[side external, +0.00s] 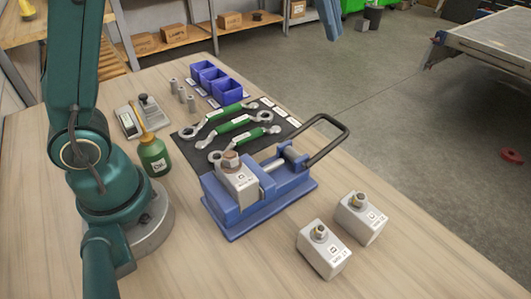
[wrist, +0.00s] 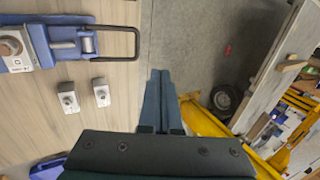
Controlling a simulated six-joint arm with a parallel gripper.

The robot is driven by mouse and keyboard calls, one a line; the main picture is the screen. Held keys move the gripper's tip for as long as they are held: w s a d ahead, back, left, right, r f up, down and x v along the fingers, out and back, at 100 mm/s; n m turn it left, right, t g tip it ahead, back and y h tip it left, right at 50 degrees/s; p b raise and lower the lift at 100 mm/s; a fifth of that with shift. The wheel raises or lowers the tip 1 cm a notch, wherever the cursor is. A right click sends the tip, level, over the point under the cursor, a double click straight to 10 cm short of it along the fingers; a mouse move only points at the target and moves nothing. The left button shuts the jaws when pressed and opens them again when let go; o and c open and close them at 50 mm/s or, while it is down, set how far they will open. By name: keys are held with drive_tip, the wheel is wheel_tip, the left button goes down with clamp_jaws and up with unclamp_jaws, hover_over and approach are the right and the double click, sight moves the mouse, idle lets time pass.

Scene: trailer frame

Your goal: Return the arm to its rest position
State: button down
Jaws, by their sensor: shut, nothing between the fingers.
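My gripper (wrist: 158,75) shows in the wrist view with its two long fingers together and nothing between them. It is above the floor just past the bench edge, to the right of the two loose blocks and touching nothing that I can see. In the side view, my teal arm stands at the left on its round base on the wooden bench (side external: 400,258). I cannot clearly make out the fingertips there.
A blue vice (side external: 285,190) holds a grey block (side external: 237,182) with a rusty nut. Two similar blocks (side external: 323,253) (side external: 361,222) stand nearby. A trailer frame (wrist: 270,65) stands beyond open floor.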

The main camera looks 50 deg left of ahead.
drive_tip(key=s+a+n, duration=0.3)
drive_tip(key=s+n, duration=0.3)
drive_tip(key=s, duration=0.6)
drive_tip(key=s+f+n, duration=0.8)
drive_tip(key=f+n, duration=0.2)
drive_tip(key=n, duration=0.1)
drive_tip(key=shift+s+f+n, duration=0.25)
drive_tip(key=shift+s+n, duration=0.15)
